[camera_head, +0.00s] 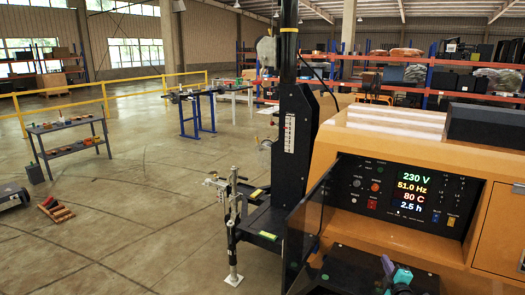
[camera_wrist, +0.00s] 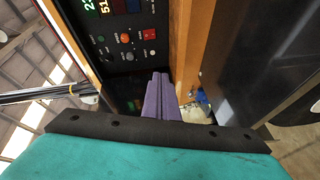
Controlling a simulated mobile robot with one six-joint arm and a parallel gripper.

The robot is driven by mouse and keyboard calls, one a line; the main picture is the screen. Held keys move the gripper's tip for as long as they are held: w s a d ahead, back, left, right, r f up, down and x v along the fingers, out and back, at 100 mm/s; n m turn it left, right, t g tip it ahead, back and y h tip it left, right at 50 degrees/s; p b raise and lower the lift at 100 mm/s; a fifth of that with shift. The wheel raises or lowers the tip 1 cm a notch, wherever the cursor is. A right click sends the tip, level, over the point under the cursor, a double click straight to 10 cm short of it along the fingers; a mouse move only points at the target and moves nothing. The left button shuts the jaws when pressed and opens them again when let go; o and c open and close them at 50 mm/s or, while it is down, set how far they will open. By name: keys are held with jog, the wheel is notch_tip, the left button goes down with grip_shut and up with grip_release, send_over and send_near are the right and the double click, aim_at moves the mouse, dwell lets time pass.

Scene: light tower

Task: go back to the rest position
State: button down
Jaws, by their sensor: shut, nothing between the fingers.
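My gripper (camera_head: 387,263) shows at the bottom right of the head view, low in front of the light tower's orange housing (camera_head: 385,125). Its purple fingers are shut together and hold nothing; they also show in the wrist view (camera_wrist: 159,82). The teal part of my arm is behind them. The black control panel (camera_head: 345,202) is above and beyond my gripper in the head view. Its display (camera_head: 413,193) reads 230 V, 51.0 Hz, 80 C and 2.5 h. In the wrist view the panel's buttons (camera_wrist: 125,38) lie beyond the fingertips. I cannot tell whether the fingers touch anything.
A dark open door (camera_head: 312,222) stands at the panel's left. The black mast (camera_head: 290,130) and a stabilizer leg (camera_head: 233,235) stand further left. A grey shelf table (camera_head: 72,126) and yellow railing (camera_head: 62,107) are far left. The floor between is mostly clear.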

jog(key=a+f+m+g+y+b, duration=0.1)
jog(key=a+f+m+g+b, duration=0.15)
jog(key=a+f, duration=1.4)
jog(key=s+a+f+m+g+b, duration=0.15)
jog(key=s+a+f+g, duration=0.25)
jog(key=s+a+f, duration=0.5)
jog(key=s+a+f+m+g, duration=0.2)
jog(key=s+a+f+g, duration=0.2)
jog(key=s+f, duration=0.5)
jog(key=s+a+f+m+g+y, duration=0.1)
jog(key=s+a+f+m+g, duration=0.2)
jog(key=s, duration=0.6)
jog(key=s+a+f+m+g, duration=0.1)
jog(key=s+a+f+g, duration=0.1)
jog(key=s+f+g, duration=0.45)
jog(key=s+a+r+m+g+y, duration=0.1)
jog(key=s+a+r+m+g, duration=0.1)
jog(key=s, duration=0.9)
notch_tip(320, 180, up, 3)
jog(key=shift+s+a+f+m+y+b, duration=0.2)
jog(key=shift+s+a+m+y+b, duration=0.1)
jog(key=shift+a+b, duration=0.2)
